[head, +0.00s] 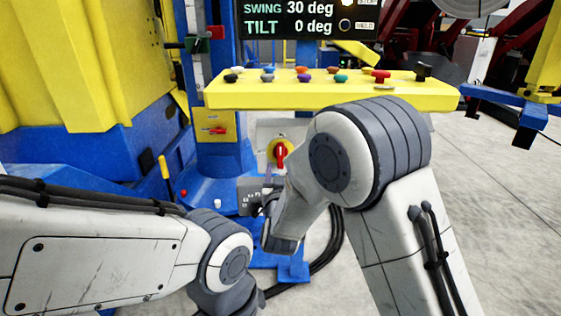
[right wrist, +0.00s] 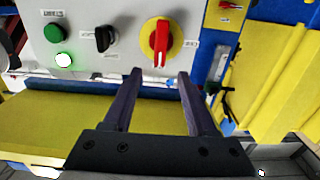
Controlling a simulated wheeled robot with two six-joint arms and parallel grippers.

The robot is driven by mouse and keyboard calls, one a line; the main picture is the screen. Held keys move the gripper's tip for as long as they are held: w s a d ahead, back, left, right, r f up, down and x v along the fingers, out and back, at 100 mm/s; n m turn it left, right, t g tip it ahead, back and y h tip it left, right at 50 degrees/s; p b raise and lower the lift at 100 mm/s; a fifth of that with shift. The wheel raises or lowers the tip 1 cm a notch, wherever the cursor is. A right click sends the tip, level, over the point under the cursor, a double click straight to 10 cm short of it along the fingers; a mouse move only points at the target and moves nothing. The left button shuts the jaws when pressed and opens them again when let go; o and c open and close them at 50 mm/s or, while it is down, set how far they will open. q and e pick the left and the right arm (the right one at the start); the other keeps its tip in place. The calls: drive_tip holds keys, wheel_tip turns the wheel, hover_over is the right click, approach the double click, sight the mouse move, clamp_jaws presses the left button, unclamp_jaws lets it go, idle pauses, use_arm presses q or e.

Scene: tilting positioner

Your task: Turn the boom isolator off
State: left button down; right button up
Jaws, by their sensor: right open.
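A red rotary handle on a round yellow plate (head: 281,152) sits on a grey panel below the yellow console. It also shows in the right wrist view (right wrist: 161,42), with its grip upright in the picture. A smaller red lever on a yellow plate (head: 217,130) is on the blue column to its left. The labels are too small to read, so I cannot tell which is the boom isolator. My right gripper (right wrist: 160,73) is open and empty, its fingertips pointing at the rotary handle and apart from it. My left gripper is out of view.
The grey panel also carries a black selector (right wrist: 104,38), a green button (right wrist: 54,33) and a lit white button (right wrist: 63,60). The yellow console (head: 330,95) with several coloured knobs overhangs it. A display (head: 307,20) reads swing 30 deg, tilt 0 deg. Black cables lie on the floor.

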sight(281, 152)
drive_tip(key=w, duration=0.8)
drive_tip(key=shift+w+b, duration=0.4)
clamp_jaws()
